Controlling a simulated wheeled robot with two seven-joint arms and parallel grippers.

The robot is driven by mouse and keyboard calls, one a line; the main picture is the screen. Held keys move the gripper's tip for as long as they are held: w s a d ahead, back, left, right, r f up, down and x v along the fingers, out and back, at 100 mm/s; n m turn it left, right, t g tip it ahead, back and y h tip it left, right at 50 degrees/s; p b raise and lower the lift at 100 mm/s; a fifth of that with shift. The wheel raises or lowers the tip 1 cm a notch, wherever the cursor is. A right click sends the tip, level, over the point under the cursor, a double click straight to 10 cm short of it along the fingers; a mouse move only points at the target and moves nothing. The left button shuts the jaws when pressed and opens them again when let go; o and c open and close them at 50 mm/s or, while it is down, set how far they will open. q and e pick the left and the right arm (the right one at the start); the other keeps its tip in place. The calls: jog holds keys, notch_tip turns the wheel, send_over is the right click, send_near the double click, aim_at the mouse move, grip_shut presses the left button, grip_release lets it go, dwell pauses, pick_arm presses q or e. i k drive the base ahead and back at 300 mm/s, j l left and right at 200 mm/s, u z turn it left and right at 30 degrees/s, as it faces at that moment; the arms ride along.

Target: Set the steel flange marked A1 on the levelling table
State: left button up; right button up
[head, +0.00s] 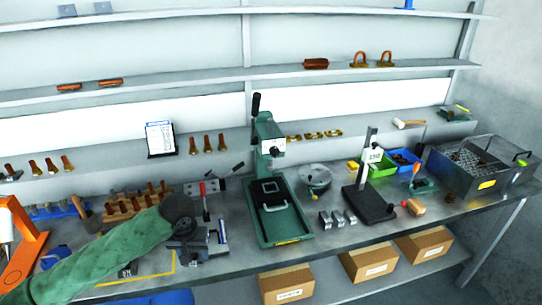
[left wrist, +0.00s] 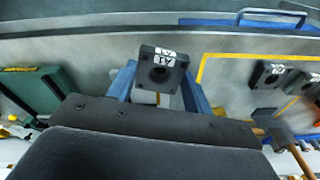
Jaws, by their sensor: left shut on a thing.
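The steel flange marked A1 (left wrist: 160,70) is a small dark grey block with a round hole and white A1 labels. In the left wrist view it sits between the blue fingers of my left gripper (left wrist: 158,84), which is shut on it. In the head view my left gripper (head: 190,245) is low over the front of the bench, left of the green press; the flange cannot be made out there. A round grey plate (head: 315,175) stands right of the press; I cannot tell whether it is the levelling table. My right gripper is not in view.
More labelled flanges (left wrist: 272,75) lie inside a yellow outline, near a hammer (left wrist: 272,125). The green press (head: 280,210) stands on the bench (head: 240,238). A black-based stand (head: 375,207), metal brackets (head: 338,218) and a wire-mesh container (head: 480,165) are farther right.

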aim_at(456, 111)
jog(key=i+l, duration=0.1)
jog(key=l, duration=0.35)
jog(key=i+l, duration=0.1)
jog(key=l, duration=0.35)
jog(key=i+l, duration=0.1)
jog(key=l, duration=0.8)
jog(key=i+u, duration=0.05)
jog(key=i, duration=0.05)
